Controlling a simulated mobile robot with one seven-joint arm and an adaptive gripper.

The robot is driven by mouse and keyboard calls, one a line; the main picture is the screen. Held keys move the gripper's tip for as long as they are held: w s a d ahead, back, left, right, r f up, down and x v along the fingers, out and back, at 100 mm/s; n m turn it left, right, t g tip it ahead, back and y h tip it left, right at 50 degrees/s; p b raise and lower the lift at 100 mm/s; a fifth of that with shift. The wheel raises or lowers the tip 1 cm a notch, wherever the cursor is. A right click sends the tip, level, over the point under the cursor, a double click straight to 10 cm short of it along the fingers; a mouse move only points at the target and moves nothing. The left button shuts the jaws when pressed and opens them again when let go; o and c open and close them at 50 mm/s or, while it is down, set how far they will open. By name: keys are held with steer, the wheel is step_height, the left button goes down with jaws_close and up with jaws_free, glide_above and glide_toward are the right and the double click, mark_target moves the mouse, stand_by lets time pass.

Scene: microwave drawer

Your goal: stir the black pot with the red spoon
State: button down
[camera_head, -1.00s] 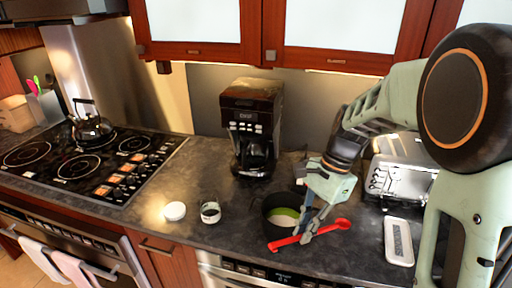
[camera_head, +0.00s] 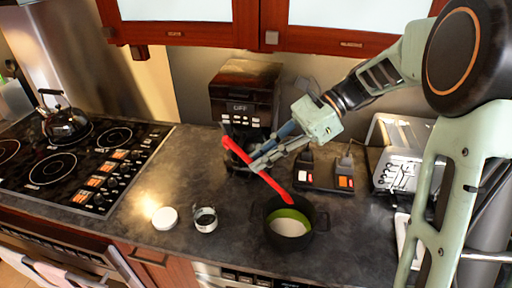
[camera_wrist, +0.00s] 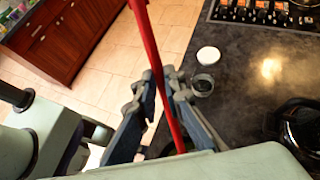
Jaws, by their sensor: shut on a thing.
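The black pot (camera_head: 268,236) stands on the dark counter near its front edge, with green and white contents inside. My gripper (camera_head: 259,164) is shut on the red spoon (camera_head: 277,187) and holds it tilted, above and behind the pot. One end of the spoon points up and left in front of the coffee maker; the other end reaches down to the pot's rim or just above it, and I cannot tell if it touches. In the wrist view the red spoon (camera_wrist: 152,48) runs between the fingers (camera_wrist: 163,82). The pot is mostly hidden there.
A black coffee maker (camera_head: 245,95) stands behind the spoon. A small metal cup (camera_head: 205,220) and a white lid (camera_head: 164,218) lie left of the pot. A toaster (camera_head: 392,150) and a small black device with lit switches (camera_head: 325,175) are to the right. The stove (camera_head: 80,160) is at left.

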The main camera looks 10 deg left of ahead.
steer(key=shift+b+x, duration=2.95)
steer(key=shift+x, duration=0.55)
steer(key=w+d+f+b, duration=0.2)
steer(key=d+f, duration=0.3)
steer(key=f, duration=0.4)
steer(key=shift+w, duration=0.4)
steer(key=shift+d, duration=0.15)
